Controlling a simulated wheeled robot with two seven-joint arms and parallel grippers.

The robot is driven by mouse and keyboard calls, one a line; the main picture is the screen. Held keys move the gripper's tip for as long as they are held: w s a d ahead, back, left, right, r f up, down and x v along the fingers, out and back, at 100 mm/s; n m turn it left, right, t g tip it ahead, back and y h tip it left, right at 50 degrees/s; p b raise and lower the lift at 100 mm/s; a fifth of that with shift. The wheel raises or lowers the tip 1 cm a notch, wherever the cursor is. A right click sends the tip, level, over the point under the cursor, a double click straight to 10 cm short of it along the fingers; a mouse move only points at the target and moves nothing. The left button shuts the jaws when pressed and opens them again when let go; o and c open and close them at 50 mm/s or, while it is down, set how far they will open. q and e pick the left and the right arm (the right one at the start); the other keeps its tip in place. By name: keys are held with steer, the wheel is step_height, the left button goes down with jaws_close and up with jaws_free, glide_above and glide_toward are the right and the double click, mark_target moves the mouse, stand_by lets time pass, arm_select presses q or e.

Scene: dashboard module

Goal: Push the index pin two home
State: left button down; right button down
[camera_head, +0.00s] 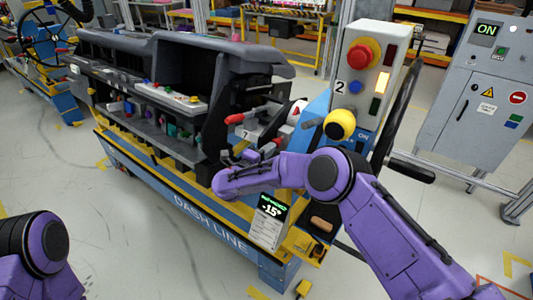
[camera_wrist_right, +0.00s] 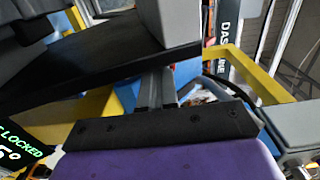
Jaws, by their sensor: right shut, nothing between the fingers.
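My right gripper (camera_head: 236,160) is at the near right end of the dashboard module (camera_head: 150,65), low beside its black end bracket. In the right wrist view its two grey fingers (camera_wrist_right: 158,88) are together and empty, with their tips close to a black bar (camera_wrist_right: 105,60) and a grey block (camera_wrist_right: 168,20). I cannot tell whether they touch. A red-ended part (camera_head: 234,119) and a red grip (camera_head: 270,149) are near the gripper. I cannot make out which part is index pin two. My left gripper is outside the view; only its purple arm shows at lower left.
A control post (camera_head: 365,75) marked 2, with red and blue buttons, stands right of the module. A yellow knob (camera_head: 340,124) sits below it. A display (camera_head: 271,211) reads -15° on the blue and yellow line frame (camera_head: 190,210). A grey cabinet (camera_head: 475,100) stands farther right. Floor at left front is clear.

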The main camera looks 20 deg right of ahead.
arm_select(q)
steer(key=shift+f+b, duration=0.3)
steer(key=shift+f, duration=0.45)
arm_select(e)
steer(key=shift+x, duration=0.8)
